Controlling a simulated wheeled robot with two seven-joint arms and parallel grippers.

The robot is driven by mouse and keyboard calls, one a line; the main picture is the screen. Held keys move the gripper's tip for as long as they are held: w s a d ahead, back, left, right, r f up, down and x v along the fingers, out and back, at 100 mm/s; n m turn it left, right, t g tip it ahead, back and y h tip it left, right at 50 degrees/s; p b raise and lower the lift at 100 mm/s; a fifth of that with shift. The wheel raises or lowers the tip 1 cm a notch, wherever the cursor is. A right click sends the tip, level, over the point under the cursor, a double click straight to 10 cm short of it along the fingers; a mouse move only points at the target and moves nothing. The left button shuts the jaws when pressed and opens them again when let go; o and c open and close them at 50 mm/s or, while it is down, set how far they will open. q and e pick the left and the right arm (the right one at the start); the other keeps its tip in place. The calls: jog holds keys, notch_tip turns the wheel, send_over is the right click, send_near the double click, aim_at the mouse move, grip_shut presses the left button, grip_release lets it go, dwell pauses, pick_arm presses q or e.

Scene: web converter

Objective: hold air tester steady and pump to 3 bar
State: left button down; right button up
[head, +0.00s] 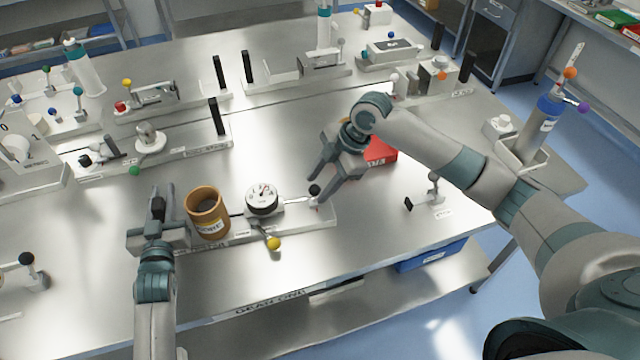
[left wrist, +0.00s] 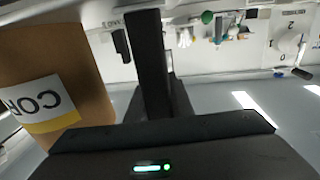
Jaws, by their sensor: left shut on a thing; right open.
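The air tester is a pale base plate (head: 322,217) on the near part of the table. It carries a brown core (head: 207,212), a round white dial gauge (head: 262,198), a yellow-knobbed lever (head: 273,243) and a lever with a black knob (head: 314,190). The dial's reading is too small to tell. My left gripper (head: 163,188) is shut on a black upright grip (head: 157,208) at the tester's left end. The core also shows beside it in the left wrist view (left wrist: 55,60). My right gripper (head: 316,192) is open, its fingers around or just above the black knob; contact is unclear.
A red bin (head: 380,151) lies behind my right gripper. Other fixtures with black posts (head: 215,117) line the table behind. Bare table lies in front of the tester.

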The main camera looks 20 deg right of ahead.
jog(key=v, duration=1.1)
jog(key=shift+d, duration=0.2)
jog(key=shift+s+r, duration=0.1)
dwell(0.8)
jog(key=shift+d, duration=0.1)
grip_shut()
jog(key=s+d+m+t+y, duration=0.1)
jog(key=d+m, duration=0.5)
jog(key=m, duration=1.1)
jog(key=shift+s+d+f+t, duration=0.15)
jog(key=shift+d+f+t, duration=0.15)
jog(key=shift+f+t, duration=0.2)
